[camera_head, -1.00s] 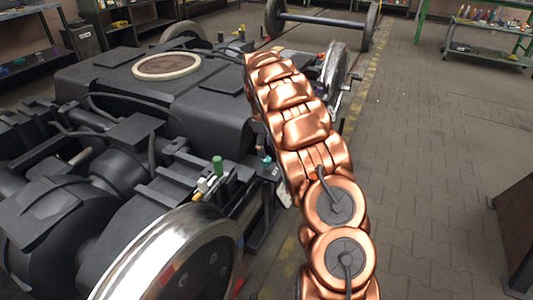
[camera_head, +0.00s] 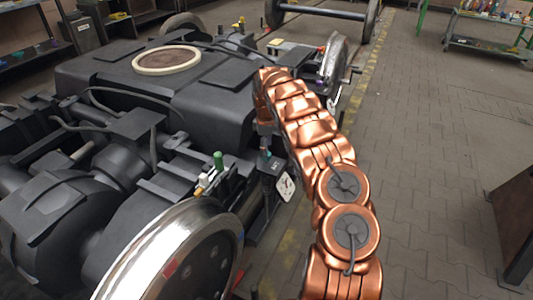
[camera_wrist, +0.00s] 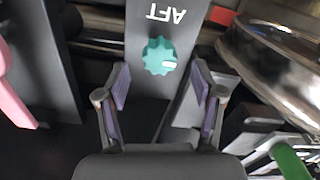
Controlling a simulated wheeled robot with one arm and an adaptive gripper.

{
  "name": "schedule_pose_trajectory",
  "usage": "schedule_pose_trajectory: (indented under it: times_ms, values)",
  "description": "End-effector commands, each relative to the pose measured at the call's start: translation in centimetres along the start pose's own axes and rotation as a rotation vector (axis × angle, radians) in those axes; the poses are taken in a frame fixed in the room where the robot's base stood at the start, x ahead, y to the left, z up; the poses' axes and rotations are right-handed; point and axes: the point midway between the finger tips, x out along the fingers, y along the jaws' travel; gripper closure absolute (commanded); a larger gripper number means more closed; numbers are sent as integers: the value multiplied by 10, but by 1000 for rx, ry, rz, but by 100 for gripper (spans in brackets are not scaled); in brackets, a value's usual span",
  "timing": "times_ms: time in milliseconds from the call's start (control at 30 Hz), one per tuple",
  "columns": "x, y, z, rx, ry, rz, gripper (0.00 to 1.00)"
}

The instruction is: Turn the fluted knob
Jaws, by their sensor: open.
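The fluted knob (camera_wrist: 159,56) is teal with a scalloped rim and a pale mark on its right side. It sits on a grey plate (camera_wrist: 150,14) lettered "AFT", which reads upside down in the wrist view. My gripper (camera_wrist: 160,84) is open, its two purple-padded fingers apart and nothing between them. In that picture the knob lies just beyond the fingertips, near the middle of the gap. In the head view my copper arm reaches down beside the bogie, and the gripper is small and dark above the knob's box (camera_head: 271,177); contact cannot be told.
A green-topped control (camera_head: 218,161) and a white dial (camera_head: 286,186) are close to the box. A shiny wheel (camera_head: 170,252) stands in front. A pink part (camera_wrist: 12,80) and a green one (camera_wrist: 290,160) flank the wrist view.

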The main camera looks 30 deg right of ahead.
Motion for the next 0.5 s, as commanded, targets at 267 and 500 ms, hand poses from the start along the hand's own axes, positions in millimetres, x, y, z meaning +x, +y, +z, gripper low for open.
schedule_pose_trajectory:
  times_ms: [267, 500]
  values:
    - [30, 0, 0, 2, 2, 1, 33]
    - [31, 0, 0, 2, 1, 1, 33]
